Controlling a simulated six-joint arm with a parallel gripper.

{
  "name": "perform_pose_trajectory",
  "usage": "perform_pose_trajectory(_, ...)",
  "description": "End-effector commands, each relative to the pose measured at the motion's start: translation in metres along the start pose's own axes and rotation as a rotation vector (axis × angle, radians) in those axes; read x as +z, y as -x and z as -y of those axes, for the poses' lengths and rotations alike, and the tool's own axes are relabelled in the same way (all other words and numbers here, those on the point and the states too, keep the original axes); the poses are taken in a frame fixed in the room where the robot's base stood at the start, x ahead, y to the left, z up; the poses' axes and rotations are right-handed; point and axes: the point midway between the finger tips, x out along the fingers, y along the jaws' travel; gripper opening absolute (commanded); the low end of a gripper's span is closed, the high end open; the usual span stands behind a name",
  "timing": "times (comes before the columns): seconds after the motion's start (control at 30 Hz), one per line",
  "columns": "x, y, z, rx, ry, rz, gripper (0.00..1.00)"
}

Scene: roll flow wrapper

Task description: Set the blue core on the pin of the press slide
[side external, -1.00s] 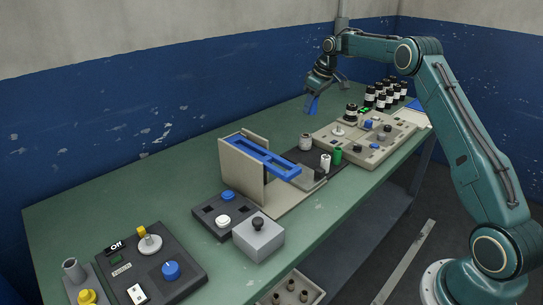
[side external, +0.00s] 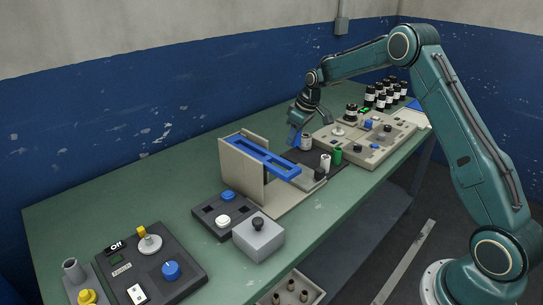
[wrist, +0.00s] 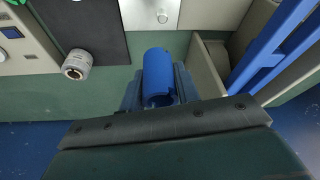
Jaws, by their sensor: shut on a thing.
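My gripper (side external: 300,122) is shut on the blue core (side external: 294,134), seen near the back edge of the bench. In the wrist view, the blue core (wrist: 158,75) stands out between the fingers of my gripper (wrist: 158,92), with green bench top around it. A light grey plate (wrist: 190,14), which looks like the press slide, carries a small round metal pin (wrist: 162,17). The pin is beyond the core in that view, apart from it. In the side view I cannot make out the pin clearly.
A grey-white roll (side external: 306,143) stands close to the held core; it also shows in the wrist view (wrist: 77,64). A beige upright panel (side external: 243,170) carries a blue frame (side external: 262,157).

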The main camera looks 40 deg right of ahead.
Motion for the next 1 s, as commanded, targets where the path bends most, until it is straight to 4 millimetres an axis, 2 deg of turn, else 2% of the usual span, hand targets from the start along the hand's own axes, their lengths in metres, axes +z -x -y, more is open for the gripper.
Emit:
perform_pose_trajectory(0.23, 0.007, -0.010, 0.016, 0.006, 0.012, 0.004, 0.11)
perform_pose_trajectory(0.67, 0.010, -0.016, 0.016, 0.007, 0.012, 0.006, 0.11)
perform_pose_trajectory(1.0, 0.017, -0.036, 0.016, 0.007, 0.012, 0.007, 0.11)
